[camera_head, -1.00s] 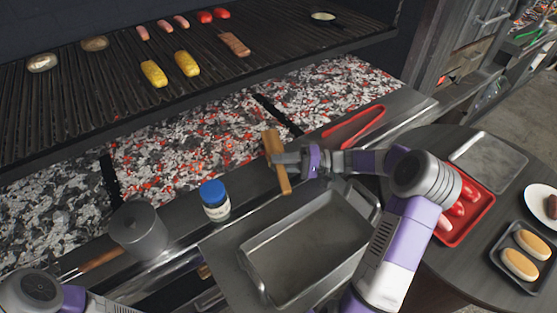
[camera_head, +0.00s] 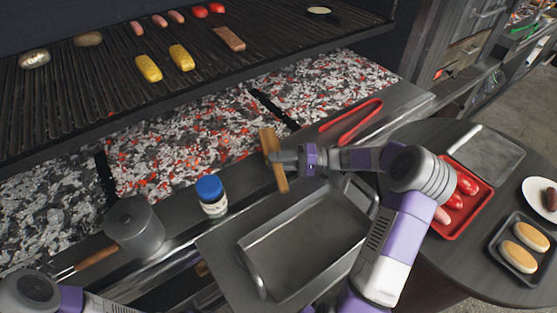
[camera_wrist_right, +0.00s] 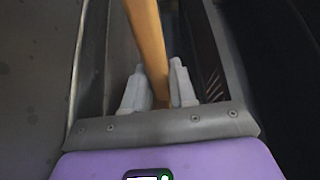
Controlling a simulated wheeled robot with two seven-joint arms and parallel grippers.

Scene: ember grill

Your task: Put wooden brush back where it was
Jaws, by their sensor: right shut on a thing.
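The wooden brush (camera_head: 269,146) is in my right gripper (camera_head: 279,160), above the steel ledge in front of the ember bed. In the head view its wider end points up toward the embers and its handle points down toward the steel pan. In the right wrist view, the brush handle (camera_wrist_right: 148,40) runs between the fingers of the right gripper (camera_wrist_right: 160,88), which are shut on it. My left gripper is not in view; only part of the left arm shows at the lower left.
A steel pan (camera_head: 247,264) lies below the brush. A blue-capped jar (camera_head: 211,196) and a grey metal pot (camera_head: 134,228) stand to the left. Red tongs (camera_head: 352,121) lie on the ledge to the right. A red tray (camera_head: 481,208) is on the round table.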

